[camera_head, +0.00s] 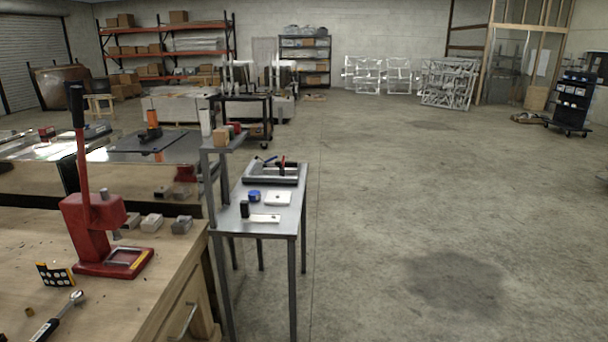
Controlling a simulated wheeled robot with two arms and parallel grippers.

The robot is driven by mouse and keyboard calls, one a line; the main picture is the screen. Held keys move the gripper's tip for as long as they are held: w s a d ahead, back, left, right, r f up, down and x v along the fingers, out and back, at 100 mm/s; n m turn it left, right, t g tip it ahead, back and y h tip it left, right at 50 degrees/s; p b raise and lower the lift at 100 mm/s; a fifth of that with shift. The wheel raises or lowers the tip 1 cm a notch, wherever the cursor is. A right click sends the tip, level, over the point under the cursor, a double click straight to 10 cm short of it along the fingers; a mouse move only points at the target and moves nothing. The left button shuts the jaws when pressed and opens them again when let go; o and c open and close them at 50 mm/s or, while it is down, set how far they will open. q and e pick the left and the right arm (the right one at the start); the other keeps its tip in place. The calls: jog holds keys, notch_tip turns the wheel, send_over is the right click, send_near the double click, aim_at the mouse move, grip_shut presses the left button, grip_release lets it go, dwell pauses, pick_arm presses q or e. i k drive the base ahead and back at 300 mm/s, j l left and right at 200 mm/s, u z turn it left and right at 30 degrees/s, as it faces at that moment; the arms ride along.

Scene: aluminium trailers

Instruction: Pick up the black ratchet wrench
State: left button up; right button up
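A ratchet wrench (57,316) lies on the wooden workbench at the bottom left of the head view. It has a silver head and a black handle that points toward the lower left. The handle's end is close to the bottom edge of the picture. Neither of my grippers shows in this view.
The wooden workbench (152,292) holds a red arbor press (95,225), a black-and-yellow holder (55,275) and several small grey blocks (152,222). A narrow metal table (262,228) with tools stands beside it. The concrete floor (430,230) to the right is clear.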

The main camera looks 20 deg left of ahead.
aim_at(77, 298)
jog(key=i+l+u, duration=0.2)
jog(key=i, duration=1.05)
jog(key=i+j+u, duration=0.1)
jog(key=u, duration=2.35)
jog(key=i+u, duration=0.2)
jog(key=u, duration=0.15)
jog(key=i+u, duration=0.25)
jog(key=u, duration=0.15)
